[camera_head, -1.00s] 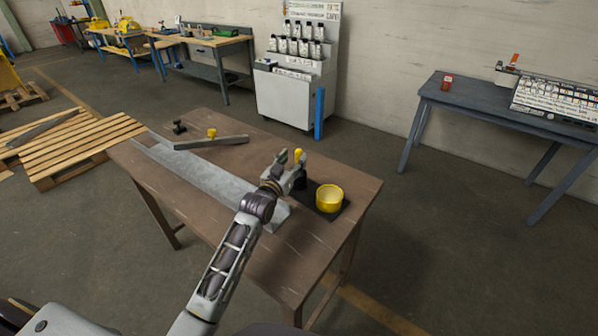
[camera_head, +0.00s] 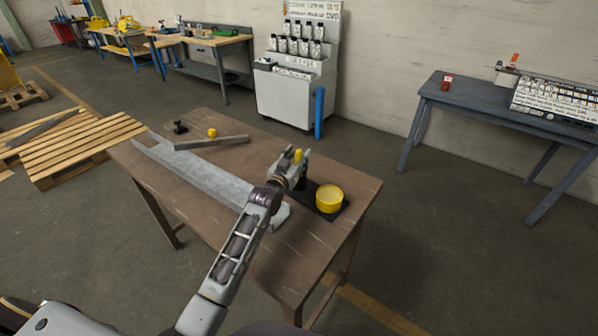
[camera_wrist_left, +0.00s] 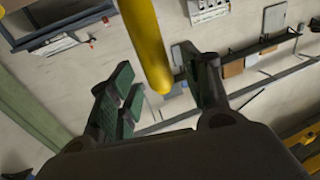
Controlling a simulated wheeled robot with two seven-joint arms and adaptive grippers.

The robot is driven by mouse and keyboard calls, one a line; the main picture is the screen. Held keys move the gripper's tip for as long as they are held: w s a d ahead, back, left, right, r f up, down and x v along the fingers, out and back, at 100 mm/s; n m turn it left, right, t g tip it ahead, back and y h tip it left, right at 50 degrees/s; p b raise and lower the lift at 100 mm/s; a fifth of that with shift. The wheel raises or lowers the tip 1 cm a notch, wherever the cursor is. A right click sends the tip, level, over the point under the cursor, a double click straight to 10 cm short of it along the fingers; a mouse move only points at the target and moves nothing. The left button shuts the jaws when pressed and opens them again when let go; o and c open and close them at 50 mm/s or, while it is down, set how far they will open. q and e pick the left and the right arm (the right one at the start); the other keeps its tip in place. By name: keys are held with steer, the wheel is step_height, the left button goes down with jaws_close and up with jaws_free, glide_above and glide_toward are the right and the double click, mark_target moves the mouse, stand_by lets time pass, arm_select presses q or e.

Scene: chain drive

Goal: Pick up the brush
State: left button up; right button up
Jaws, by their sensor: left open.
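The brush shows as a yellow upright handle (camera_head: 298,155) at the right part of the brown table, by a dark mat. In the left wrist view the yellow handle (camera_wrist_left: 148,45) comes down from the top edge, between the two finger pads. My left gripper (camera_head: 296,165) is open at the handle in the head view; its fingers (camera_wrist_left: 158,82) stand apart on either side of it in the wrist view. I cannot tell whether they touch it. The lower part of the brush is largely hidden by the gripper. My right gripper is not in view.
A yellow cup (camera_head: 329,199) stands on the dark mat (camera_head: 314,210), just right of the gripper. A long grey metal channel (camera_head: 205,178) lies under my left arm. A grey bar (camera_head: 212,143), a yellow piece (camera_head: 212,132) and a black piece (camera_head: 180,127) sit at the table's back left.

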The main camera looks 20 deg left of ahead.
arm_select(q)
steer(key=shift+w, duration=0.7)
steer(key=shift+c, duration=0.2)
jaws_close()
steer(key=shift+r, duration=5.15)
